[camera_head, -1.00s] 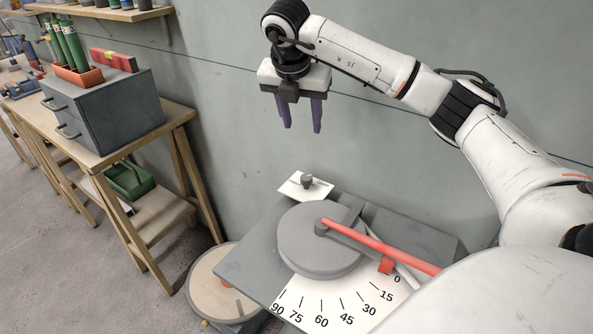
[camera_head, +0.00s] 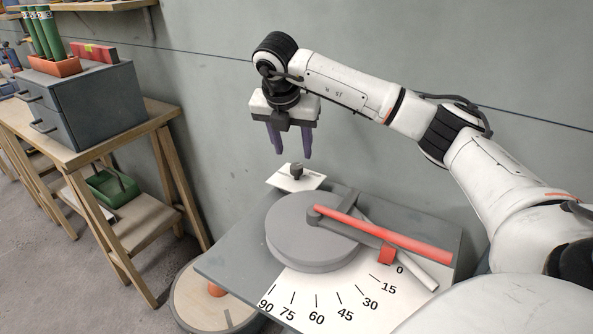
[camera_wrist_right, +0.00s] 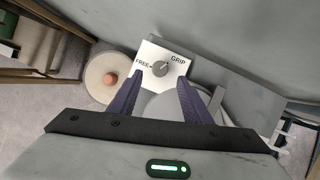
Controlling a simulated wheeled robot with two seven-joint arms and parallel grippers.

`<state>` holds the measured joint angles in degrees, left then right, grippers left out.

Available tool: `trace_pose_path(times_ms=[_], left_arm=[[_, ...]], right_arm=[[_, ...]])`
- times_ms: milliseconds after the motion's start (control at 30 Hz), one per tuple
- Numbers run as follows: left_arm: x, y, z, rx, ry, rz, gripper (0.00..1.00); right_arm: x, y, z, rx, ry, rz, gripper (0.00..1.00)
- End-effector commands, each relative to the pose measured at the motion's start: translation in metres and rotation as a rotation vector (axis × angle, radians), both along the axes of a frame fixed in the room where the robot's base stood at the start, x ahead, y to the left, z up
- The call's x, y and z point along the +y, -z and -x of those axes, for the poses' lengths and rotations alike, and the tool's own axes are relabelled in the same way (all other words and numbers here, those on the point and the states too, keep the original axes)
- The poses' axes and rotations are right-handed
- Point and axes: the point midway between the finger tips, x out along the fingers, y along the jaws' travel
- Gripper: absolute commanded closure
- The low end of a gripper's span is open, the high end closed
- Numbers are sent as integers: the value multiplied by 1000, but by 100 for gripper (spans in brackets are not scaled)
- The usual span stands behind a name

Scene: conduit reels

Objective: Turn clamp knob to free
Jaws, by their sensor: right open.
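The clamp knob (camera_head: 296,171) is a small dark grey knob on a white plate (camera_head: 280,181) at the back corner of the grey bending table. In the right wrist view the knob (camera_wrist_right: 160,69) sits between the printed words FREE, at its left, and GRIP, at its upper right. Its pointer seems to lean toward GRIP, but it is small. My right gripper (camera_head: 290,153) is open and empty, with purple fingers pointing down just above the knob and apart from it. In the wrist view the fingertips (camera_wrist_right: 159,80) stand to either side of the knob. My left gripper is out of view.
A round grey disc (camera_head: 305,238) with a red-handled lever (camera_head: 385,236) lies beside the plate, over a printed angle scale (camera_head: 330,290). A reel (camera_head: 200,310) stands low at the left. A wooden bench (camera_head: 150,120) with a grey drawer box is further left. The wall is behind.

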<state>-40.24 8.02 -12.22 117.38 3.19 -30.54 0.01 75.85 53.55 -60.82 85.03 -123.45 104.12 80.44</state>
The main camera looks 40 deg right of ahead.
Motion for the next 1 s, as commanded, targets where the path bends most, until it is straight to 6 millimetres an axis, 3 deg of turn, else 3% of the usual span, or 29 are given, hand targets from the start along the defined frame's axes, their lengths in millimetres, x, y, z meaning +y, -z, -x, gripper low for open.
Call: trace_pose_path(times_ms=[200, 400, 833, 1000], left_arm=[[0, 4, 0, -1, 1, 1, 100], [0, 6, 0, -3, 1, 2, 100], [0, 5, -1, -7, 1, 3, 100], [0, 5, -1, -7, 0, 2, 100]], right_arm=[[-15, 41, -7, 4, 3, 1, 56], [-24, 67, -13, 3, 1, 0, 56], [-28, 77, -16, 1, 0, 0, 56], [-27, 77, -16, 1, 0, 0, 83]])
